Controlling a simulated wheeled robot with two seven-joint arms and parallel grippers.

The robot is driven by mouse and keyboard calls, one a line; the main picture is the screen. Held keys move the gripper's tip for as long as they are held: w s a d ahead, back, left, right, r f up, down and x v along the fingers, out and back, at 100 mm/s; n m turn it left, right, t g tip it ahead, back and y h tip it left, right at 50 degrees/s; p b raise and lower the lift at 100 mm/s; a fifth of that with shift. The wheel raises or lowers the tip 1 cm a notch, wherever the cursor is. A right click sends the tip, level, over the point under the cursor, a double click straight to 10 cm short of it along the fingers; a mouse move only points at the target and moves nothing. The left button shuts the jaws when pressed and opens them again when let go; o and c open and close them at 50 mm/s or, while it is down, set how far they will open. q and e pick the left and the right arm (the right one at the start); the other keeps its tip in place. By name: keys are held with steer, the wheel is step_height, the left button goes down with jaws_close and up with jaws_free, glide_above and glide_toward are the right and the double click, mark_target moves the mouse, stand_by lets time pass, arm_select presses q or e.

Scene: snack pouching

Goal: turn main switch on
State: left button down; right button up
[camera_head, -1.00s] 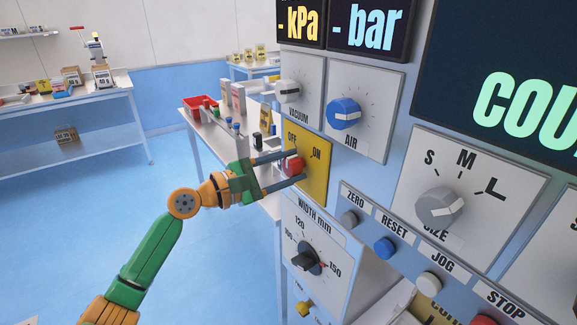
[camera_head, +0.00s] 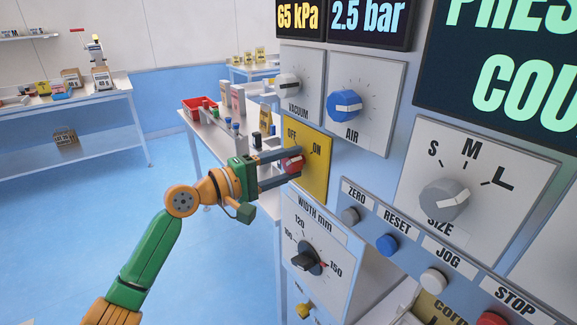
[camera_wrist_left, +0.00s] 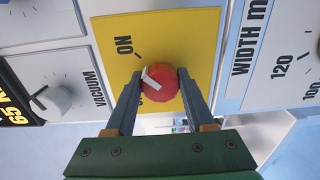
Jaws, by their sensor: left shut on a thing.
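The main switch is a red knob (camera_head: 292,163) on a yellow plate (camera_head: 318,172) marked OFF and ON, on the machine's front panel. My left gripper (camera_head: 299,165) is shut on the knob, with one finger on each side. In the left wrist view the red knob (camera_wrist_left: 163,84) sits between the fingertips, and its white pointer line is turned toward the ON mark. The vacuum display (camera_head: 299,17) reads 65 kPa and the air display (camera_head: 368,18) reads 2.5 bar. My right gripper is not in view.
Around the switch are the grey vacuum knob (camera_head: 289,84), the blue air knob (camera_head: 344,106), the black width knob (camera_head: 305,260) and several push buttons. A table with a red bin (camera_head: 197,106) stands behind my gripper.

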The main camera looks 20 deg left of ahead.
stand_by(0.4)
arm_select(q)
steer(key=shift+c, duration=1.3)
jaws_free()
steer(key=b+v, duration=0.3)
steer(key=v, duration=0.4)
